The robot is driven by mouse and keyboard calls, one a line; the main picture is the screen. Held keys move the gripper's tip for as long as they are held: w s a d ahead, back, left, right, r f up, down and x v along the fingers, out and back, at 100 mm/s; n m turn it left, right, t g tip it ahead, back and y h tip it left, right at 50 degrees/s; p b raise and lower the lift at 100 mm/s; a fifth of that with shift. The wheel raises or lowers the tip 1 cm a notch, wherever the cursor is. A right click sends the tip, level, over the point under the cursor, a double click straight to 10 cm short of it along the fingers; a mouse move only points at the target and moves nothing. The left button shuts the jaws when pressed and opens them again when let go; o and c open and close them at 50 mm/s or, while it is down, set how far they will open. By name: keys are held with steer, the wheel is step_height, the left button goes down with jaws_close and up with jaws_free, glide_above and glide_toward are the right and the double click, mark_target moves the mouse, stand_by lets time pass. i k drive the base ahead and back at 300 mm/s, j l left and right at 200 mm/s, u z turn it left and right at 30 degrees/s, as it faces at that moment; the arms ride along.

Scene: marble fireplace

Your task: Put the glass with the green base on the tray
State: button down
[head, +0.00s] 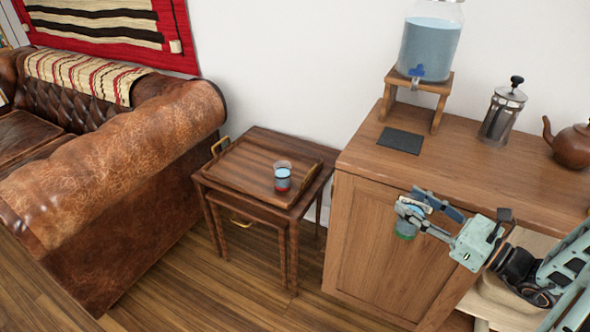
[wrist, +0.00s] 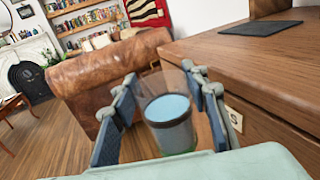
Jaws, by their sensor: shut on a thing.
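A glass with a green base (head: 405,232) is held in my gripper (head: 427,203), in front of the wooden cabinet. In the wrist view the glass (wrist: 170,125) stands between the two fingers of my gripper (wrist: 165,112) and holds bluish water; a little green shows at its bottom. My gripper is shut on it. The wooden tray (head: 242,168) with brass handles lies on the small side table, left of my gripper and apart from it. A second glass with a red base (head: 282,177) stands on the tray's right part.
The cabinet (head: 350,155) bears a water dispenser (head: 430,45) on a wooden stand, a dark mat (head: 400,140), a French press (head: 502,110) and a brown teapot (head: 572,146). A leather sofa (head: 120,190) stands left of the side table (head: 293,240). The tray's left part is clear.

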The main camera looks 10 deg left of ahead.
mark_target(237, 170)
steer(key=i+j+u, duration=0.3)
steer(key=j, duration=0.35)
steer(key=i+j+u, duration=0.25)
steer(key=j, duration=0.35)
steer(key=i+j+u, duration=0.3)
steer(key=j, duration=0.25)
steer(key=i+j+u, duration=0.25)
steer(key=i+j, duration=0.15)
steer(key=j, duration=0.1)
